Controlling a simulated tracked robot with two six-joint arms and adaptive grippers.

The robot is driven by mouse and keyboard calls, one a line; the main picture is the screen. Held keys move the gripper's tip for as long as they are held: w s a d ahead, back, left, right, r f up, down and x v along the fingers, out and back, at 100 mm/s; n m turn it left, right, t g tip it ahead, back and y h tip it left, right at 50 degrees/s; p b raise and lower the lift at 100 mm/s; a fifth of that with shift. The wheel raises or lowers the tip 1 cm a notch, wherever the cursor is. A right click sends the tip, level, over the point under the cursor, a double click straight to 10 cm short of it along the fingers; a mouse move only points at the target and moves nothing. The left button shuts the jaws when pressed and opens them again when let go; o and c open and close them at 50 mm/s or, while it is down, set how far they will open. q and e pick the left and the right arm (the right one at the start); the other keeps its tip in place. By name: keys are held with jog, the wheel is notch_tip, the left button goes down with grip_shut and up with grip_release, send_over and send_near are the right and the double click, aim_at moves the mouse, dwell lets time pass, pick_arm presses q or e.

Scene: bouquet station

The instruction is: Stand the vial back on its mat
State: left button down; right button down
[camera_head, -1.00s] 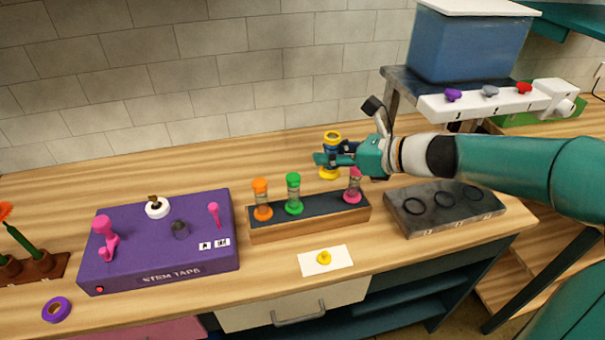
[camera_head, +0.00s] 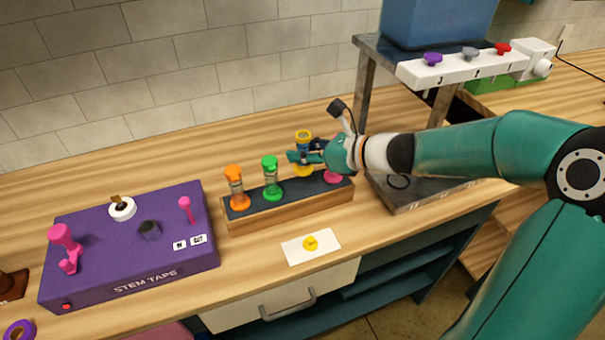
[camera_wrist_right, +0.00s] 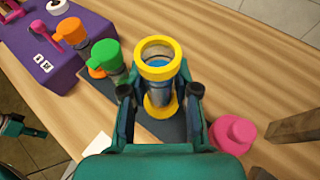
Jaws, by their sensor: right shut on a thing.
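The vial (camera_head: 304,136) has yellow end rings and a blue filling. My right gripper (camera_head: 308,155) is shut around its middle and holds it upright. In the right wrist view the vial (camera_wrist_right: 159,72) stands between the two fingers, over the dark top of the wooden rack. The dark mat strip (camera_head: 253,200) on the rack carries orange, green and pink vials. The held vial is between the green vial (camera_head: 271,178) and the pink vial (camera_head: 334,178). I cannot tell whether its base touches the strip. My left gripper does not show in the head view.
The orange vial (camera_head: 237,188) stands at the rack's left end. A purple stem tape box (camera_head: 135,255) is to the left. A white card with a yellow piece (camera_head: 311,244) lies in front. A grey plate with dark rings (camera_head: 408,200) is to the right.

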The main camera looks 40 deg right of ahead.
aim_at(310, 168)
jog(key=shift+f+b, duration=0.55)
jog(key=shift+f, duration=1.95)
jog(key=shift+f, duration=0.1)
jog(key=c, duration=1.2)
grip_release()
jog(key=shift+o, duration=0.2)
jog(key=v, duration=1.2)
